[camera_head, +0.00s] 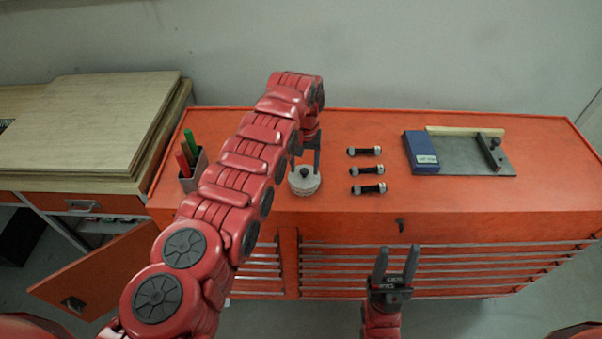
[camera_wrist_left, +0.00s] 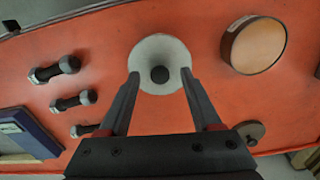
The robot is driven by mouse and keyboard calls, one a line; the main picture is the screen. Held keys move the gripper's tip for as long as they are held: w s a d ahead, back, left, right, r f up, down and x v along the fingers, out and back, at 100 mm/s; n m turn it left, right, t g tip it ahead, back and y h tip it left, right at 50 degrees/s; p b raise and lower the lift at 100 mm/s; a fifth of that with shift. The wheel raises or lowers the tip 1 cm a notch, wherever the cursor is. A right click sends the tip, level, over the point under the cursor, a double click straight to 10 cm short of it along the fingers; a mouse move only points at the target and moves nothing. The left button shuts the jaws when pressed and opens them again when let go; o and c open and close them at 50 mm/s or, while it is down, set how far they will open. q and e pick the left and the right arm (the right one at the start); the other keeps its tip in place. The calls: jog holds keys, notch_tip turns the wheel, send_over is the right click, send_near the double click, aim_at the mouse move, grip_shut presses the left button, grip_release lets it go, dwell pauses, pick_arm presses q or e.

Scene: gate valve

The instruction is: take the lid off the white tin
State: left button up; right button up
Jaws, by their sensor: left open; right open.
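The white tin (camera_head: 304,184) stands on the orange cabinet top, with a round pale lid and a black knob (camera_head: 304,173) in its middle. In the left wrist view the lid (camera_wrist_left: 160,48) is seen from above with the knob (camera_wrist_left: 160,74) at its centre. My left gripper (camera_head: 305,172) is open over the tin, pointing down; its fingertips (camera_wrist_left: 160,76) lie on either side of the knob, apart from it. I cannot tell whether they touch the lid. My right gripper (camera_head: 395,250) is open and empty in front of the cabinet.
Several dark bolts (camera_head: 367,188) lie right of the tin. A blue box (camera_head: 421,149) and a grey plate (camera_head: 470,162) lie further right. A pen cup (camera_head: 193,178) is left. The wrist view shows a tan disc (camera_wrist_left: 254,45) and a grey disc (camera_wrist_left: 249,131) near the tin.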

pick_arm(q)
jog(key=shift+a+f, duration=0.1)
jog(key=shift+f, duration=0.3)
jog(key=shift+w+f, duration=0.1)
jog(key=shift+w, duration=0.05)
jog(key=shift+d, duration=0.2)
jog(key=c, duration=0.4)
jog(key=shift+a, duration=0.1)
grip_shut()
jog(key=shift+r, duration=0.2)
